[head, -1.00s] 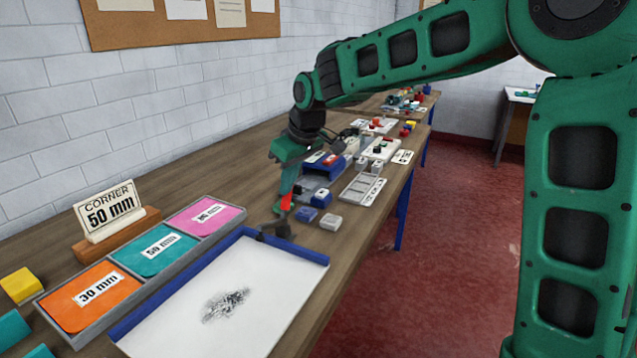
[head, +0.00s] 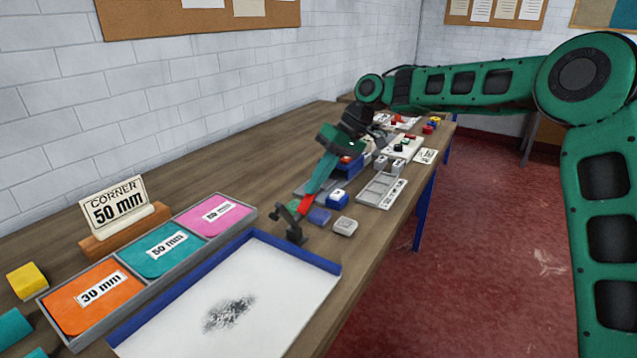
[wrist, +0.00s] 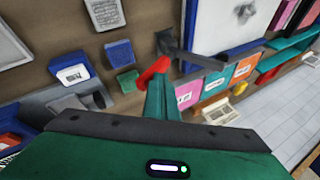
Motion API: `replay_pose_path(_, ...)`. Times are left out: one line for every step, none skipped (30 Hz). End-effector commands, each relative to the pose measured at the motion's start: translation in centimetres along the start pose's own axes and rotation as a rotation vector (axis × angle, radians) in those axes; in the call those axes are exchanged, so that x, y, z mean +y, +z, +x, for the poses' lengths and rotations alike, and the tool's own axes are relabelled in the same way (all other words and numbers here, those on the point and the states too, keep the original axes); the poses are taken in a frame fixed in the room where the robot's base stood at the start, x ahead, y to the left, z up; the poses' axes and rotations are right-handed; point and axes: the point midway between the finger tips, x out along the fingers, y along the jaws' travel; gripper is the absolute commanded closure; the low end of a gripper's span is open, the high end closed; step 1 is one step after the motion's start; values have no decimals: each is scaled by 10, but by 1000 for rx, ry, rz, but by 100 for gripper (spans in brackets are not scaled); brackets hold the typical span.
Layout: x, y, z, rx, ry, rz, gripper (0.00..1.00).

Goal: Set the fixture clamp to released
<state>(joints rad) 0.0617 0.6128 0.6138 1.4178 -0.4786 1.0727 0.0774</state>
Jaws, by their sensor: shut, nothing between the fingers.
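The fixture clamp (head: 294,234) is a small dark grey device at the far corner of the white, blue-edged board. Its dark arm stands up tilted toward the left in the head view. In the wrist view its long dark lever (wrist: 200,60) reaches out to the right from an upright post. My gripper (head: 304,207) is shut and empty, its red fingertips right beside the clamp. In the wrist view the red tip (wrist: 153,70) is just left of the clamp; I cannot tell whether they touch.
The white board (head: 270,285) lies in front of the clamp. A tray (head: 145,290) of orange, teal and pink cards and a "50 mm" sign (head: 114,207) are left. The bench's right edge is near.

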Motion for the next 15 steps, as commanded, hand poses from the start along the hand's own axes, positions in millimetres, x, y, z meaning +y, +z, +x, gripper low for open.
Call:
replay_pose_path(2,0,2,-1,0,2,100)
replay_pose_path(2,0,2,-2,0,1,100)
replay_pose_path(3,-1,3,-2,0,1,100)
replay_pose_path(4,-1,3,-2,0,1,100)
replay_pose_path(4,-1,4,-3,0,1,100)
replay_pose_path(4,-1,4,-3,0,1,100)
replay_pose_path(5,-1,5,-3,0,2,100)
replay_pose_path(5,-1,5,-3,1,2,100)
replay_pose_path(6,-1,6,-3,1,2,100)
replay_pose_path(6,-2,6,-4,1,3,100)
replay_pose_path(6,-2,6,-4,1,3,100)
replay_pose_path(6,-2,6,-4,1,4,100)
replay_pose_path(6,-2,6,-4,1,4,100)
replay_pose_path(7,-2,7,-4,1,5,100)
replay_pose_path(7,-2,7,-4,1,5,100)
